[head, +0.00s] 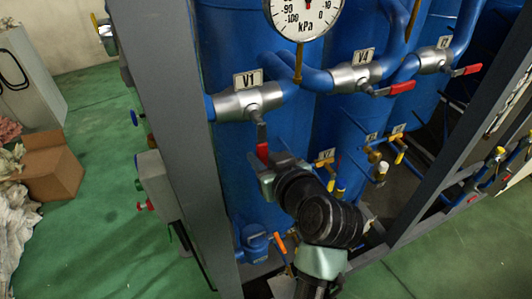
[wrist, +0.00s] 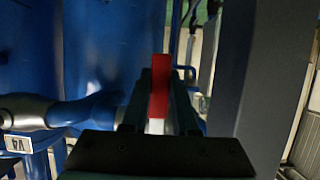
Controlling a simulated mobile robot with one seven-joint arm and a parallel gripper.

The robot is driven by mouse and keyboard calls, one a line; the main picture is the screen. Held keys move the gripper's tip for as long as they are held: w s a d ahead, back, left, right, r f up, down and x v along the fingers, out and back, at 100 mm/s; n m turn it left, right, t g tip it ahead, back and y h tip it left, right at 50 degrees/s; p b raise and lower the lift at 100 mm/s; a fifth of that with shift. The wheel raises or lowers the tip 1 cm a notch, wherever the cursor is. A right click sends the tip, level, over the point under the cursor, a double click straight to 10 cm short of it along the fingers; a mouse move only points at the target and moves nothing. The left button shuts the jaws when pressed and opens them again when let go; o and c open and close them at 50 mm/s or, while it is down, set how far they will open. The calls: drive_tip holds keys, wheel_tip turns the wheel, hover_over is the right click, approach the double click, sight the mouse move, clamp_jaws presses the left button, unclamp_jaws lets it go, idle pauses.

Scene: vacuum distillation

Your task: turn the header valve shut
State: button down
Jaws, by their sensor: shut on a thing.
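The valve labelled V1 (head: 250,102) is a silver body on a blue pipe at the upper middle of the head view. Its lever hangs down across the pipe and ends in a red handle (head: 262,152). My gripper (head: 266,167) is at the lower end of this lever, shut on the red handle. In the wrist view the red handle (wrist: 160,88) stands between the two dark fingers of my gripper (wrist: 160,108). The fingers hide part of the handle, and the valve body is not clear there.
Valves labelled V4 (head: 357,76) and another (head: 433,60) to its right have red levers lying roughly along their pipes. A pressure gauge (head: 303,14) sits above. Grey frame posts (head: 160,110) stand close on the left. Small yellow-handled valves (head: 325,163) are right of my wrist.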

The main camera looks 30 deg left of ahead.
idle(0.4)
drive_tip(key=c, duration=0.7)
unclamp_jaws()
drive_tip(key=shift+s, duration=0.1)
drive_tip(key=b+v, duration=0.4)
drive_tip(key=v, duration=0.9)
